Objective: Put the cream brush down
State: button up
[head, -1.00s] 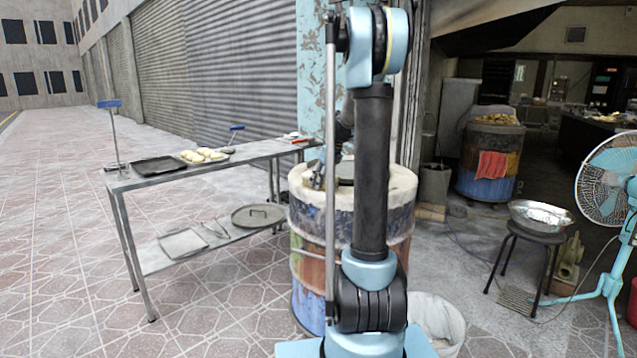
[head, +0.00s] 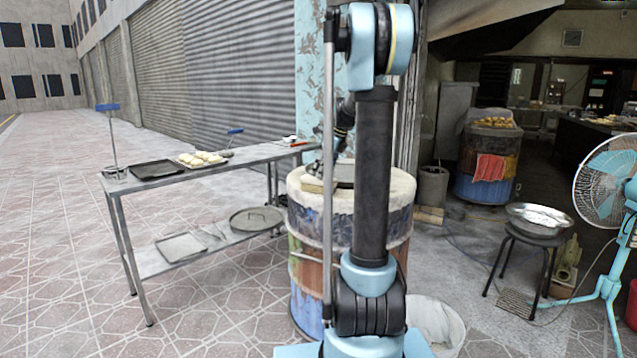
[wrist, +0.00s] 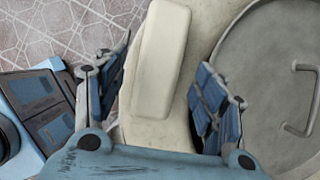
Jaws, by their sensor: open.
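The cream brush (wrist: 160,62) is a pale, long block. It lies on the pale top of the barrel oven (wrist: 232,14), beside the round metal lid (wrist: 262,75), in the wrist view. In the head view the brush (head: 313,186) sits at the left of the barrel oven's top (head: 385,190). My gripper (wrist: 163,68) is open, with its blue-padded fingers on either side of the brush and gaps showing. In the head view my gripper is mostly hidden behind my arm.
A metal table (head: 215,167) at left holds a dark tray (head: 158,170), dough pieces on a tray (head: 201,158) and blue-handled tools. A stool with a metal bowl (head: 540,216) and a fan (head: 606,182) stand at right. Tiled floor at left is clear.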

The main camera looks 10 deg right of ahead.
jog(key=v, duration=0.5)
jog(key=shift+d+r, duration=0.1)
jog(key=shift+r, duration=0.3)
jog(key=shift+s, duration=0.45)
jog(key=s+a+f+n+h, duration=0.1)
jog(key=s+a+f+n, duration=0.15)
jog(key=s+n, duration=0.7)
jog(key=s+a+f+n+h, duration=0.15)
jog(key=s+f+n, duration=0.25)
jog(key=s, duration=1)
jog(key=s+f+n+h, duration=0.1)
jog(key=s+f+n, duration=1.1)
jog(key=s+f, duration=0.3)
jog(key=shift+s+d, duration=0.3)
jog(key=shift+s, duration=0.9)
